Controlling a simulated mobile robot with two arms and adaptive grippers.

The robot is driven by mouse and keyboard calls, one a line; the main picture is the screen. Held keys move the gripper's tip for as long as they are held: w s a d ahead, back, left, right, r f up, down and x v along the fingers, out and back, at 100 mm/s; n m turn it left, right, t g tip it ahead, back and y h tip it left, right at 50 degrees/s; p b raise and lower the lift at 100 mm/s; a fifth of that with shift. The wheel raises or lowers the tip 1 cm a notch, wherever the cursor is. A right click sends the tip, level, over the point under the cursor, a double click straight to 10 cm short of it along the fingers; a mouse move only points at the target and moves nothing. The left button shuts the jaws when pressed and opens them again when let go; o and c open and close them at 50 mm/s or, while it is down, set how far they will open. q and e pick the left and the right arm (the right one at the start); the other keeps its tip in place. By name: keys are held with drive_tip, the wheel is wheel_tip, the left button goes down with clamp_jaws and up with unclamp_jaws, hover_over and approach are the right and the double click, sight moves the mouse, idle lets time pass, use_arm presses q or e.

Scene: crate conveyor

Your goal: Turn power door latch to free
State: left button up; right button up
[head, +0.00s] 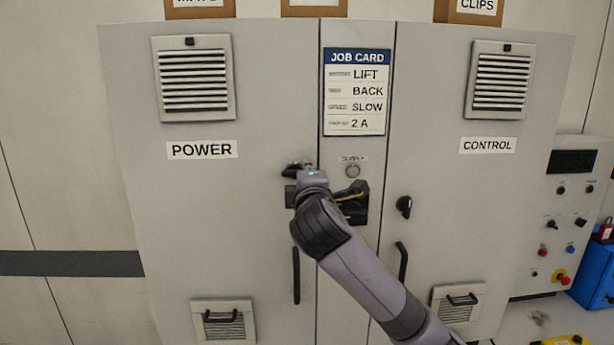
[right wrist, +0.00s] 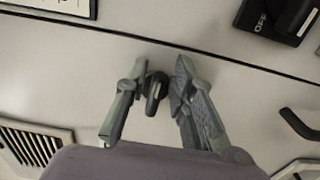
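The power door (head: 240,220) is the grey left door of the cabinet, labelled POWER, and it is closed. Its black latch knob (head: 291,170) sits near the door's right edge, partly hidden by my right gripper in the head view. In the right wrist view the latch knob (right wrist: 154,93) lies between the two fingers. My right gripper (right wrist: 157,80) is open around it, with the left finger close beside the knob and a gap to the right finger. I cannot tell whether either finger touches. My left gripper is not in view.
A black switch block (right wrist: 283,18) marked OFF is beside the gripper. The power door handle (head: 296,275) hangs below the latch. The control door has its own latch (head: 404,206) and handle (head: 402,262). A control box (head: 570,215) stands at the right.

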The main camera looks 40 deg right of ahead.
drive_tip(key=shift+o, duration=0.6)
drive_tip(key=v, duration=1.2)
drive_tip(key=shift+f, duration=0.1)
